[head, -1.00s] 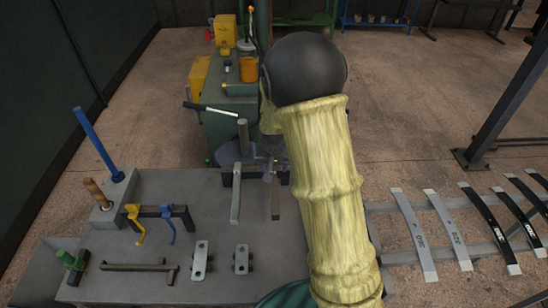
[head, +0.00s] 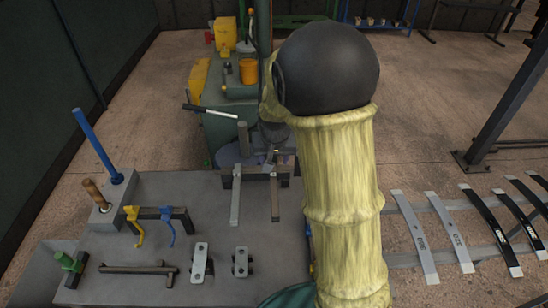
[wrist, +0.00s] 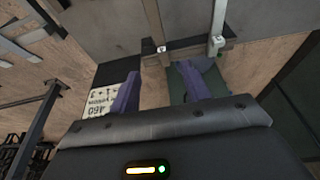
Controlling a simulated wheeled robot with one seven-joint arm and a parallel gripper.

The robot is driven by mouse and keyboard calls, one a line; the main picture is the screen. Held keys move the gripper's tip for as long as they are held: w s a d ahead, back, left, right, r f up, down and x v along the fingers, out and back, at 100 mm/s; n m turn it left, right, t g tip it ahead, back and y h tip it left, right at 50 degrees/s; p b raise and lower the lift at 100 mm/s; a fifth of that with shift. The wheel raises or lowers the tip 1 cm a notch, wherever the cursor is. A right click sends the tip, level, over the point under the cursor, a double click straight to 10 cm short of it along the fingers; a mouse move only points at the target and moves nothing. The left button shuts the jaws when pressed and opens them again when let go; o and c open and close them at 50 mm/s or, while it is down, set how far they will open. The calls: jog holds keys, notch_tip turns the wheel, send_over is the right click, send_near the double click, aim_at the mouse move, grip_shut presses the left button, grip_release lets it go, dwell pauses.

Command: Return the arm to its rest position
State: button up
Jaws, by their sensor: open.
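My arm fills the middle right of the head view, in a pale yellow sleeve with a black rounded joint at its top. My gripper (wrist: 158,88) shows in the wrist view as two purple fingers, spread apart with nothing between them. In the head view the fingers are hidden or too small to make out, near the far edge of the grey bench (head: 150,205). In the wrist view the fingers are over floor beside a bench edge, apart from the bars there.
Two flat bars (head: 235,195) rest on a rack at the bench's far edge. Blue and yellow hooked tools (head: 134,225) hang on another rack. Leaf springs (head: 455,230) lie on a rack at right. A green machine (head: 230,100) stands behind.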

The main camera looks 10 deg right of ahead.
dwell(0.4)
jog(key=s+d+r+n, duration=0.1)
jog(key=s+n, duration=0.1)
jog(key=s, duration=1.6)
jog(key=shift+g+y, duration=0.3)
jog(key=shift+g, duration=0.1)
